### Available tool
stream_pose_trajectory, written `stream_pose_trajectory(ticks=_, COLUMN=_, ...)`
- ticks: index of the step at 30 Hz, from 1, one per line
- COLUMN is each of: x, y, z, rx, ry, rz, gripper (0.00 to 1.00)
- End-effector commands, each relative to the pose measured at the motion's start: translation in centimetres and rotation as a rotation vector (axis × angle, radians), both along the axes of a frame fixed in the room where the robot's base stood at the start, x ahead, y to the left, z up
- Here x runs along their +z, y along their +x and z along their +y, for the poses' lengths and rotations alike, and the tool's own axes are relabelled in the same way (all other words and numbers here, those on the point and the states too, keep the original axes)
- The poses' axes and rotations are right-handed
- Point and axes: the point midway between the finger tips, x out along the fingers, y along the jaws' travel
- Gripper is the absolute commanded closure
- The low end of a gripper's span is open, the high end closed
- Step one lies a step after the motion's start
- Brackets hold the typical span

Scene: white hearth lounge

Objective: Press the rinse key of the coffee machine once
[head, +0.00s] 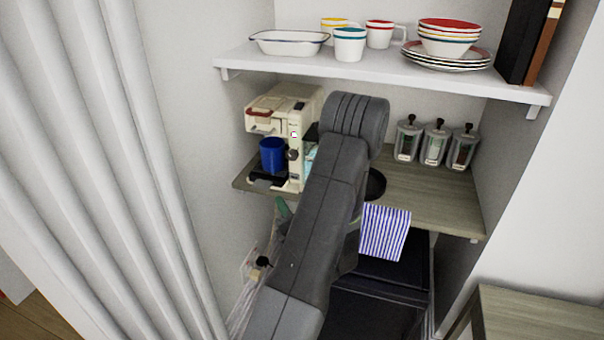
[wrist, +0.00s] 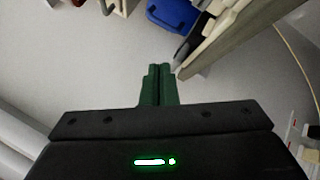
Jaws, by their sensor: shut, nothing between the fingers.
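The cream coffee machine (head: 297,108) stands at the left end of the wooden shelf. In the head view a bit of green left of my arm, below the shelf edge, looks like the fingers. My arm hides part of the machine's right side.
The wooden shelf (head: 430,192) holds several glass jars (head: 435,143) at right. A white upper shelf (head: 380,72) with cups, bowls and plates overhangs it. A striped towel (head: 384,232) hangs at the front edge. A white curtain (head: 110,150) stands at left.

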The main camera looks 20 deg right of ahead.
Motion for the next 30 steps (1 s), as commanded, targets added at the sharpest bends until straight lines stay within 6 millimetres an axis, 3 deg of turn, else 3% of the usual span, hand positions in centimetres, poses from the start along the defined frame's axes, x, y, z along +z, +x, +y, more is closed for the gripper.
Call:
stream_pose_trajectory(ticks=11, x=0.1, y=0.6, z=-0.4, rx=-0.001, ry=-0.003, rz=-0.001, gripper=1.0)
stream_pose_trajectory(ticks=30, x=0.0, y=6.9, z=-4.7, rx=-0.001, ry=-0.004, rz=0.0, gripper=1.0)
